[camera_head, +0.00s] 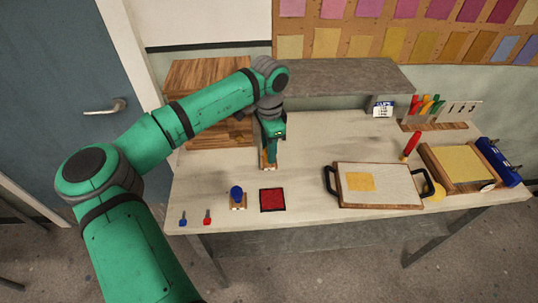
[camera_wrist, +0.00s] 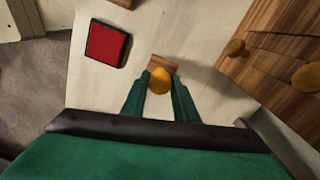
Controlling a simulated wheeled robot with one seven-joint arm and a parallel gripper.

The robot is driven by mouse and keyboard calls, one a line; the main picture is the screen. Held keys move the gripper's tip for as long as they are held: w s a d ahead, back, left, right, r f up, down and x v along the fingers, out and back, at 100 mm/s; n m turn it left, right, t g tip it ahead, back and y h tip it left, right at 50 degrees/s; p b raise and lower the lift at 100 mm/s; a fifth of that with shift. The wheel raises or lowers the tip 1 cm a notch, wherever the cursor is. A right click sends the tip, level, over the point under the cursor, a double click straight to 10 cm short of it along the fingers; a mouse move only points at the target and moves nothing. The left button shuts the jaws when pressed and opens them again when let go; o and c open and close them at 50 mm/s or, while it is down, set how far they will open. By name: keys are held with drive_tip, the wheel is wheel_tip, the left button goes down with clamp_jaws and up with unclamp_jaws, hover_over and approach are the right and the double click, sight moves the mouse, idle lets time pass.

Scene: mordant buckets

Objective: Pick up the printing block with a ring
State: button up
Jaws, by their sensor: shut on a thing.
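My gripper (camera_wrist: 161,88) is shut on the round orange knob (camera_wrist: 160,80) of a small wooden printing block (camera_wrist: 163,63). In the head view my gripper (camera_head: 270,155) is over the table, in front of the wooden drawer unit, and mostly hides this block. Its printing face is hidden, so I cannot tell if it bears a ring. I cannot tell if it touches the table. Another printing block with a blue knob (camera_head: 237,194) stands near the front edge, left of the red ink pad (camera_head: 272,200). The pad also shows in the wrist view (camera_wrist: 107,44).
The wooden drawer unit (camera_head: 208,75) stands at the back left, close to my gripper. Small blue (camera_head: 183,218) and red (camera_head: 207,217) items are at the front left. A black-handled tray (camera_head: 400,195) and a yellow-topped frame (camera_head: 462,163) lie to the right. The table's middle is clear.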

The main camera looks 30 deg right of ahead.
drive_tip(key=s+r, duration=1)
drive_tip(key=s, duration=0.4)
drive_tip(key=shift+a, duration=0.2)
drive_tip(key=shift+r, duration=0.1)
drive_tip(key=o, duration=0.5)
drive_tip(key=shift+c, duration=1.4)
drive_tip(key=shift+w, duration=0.1)
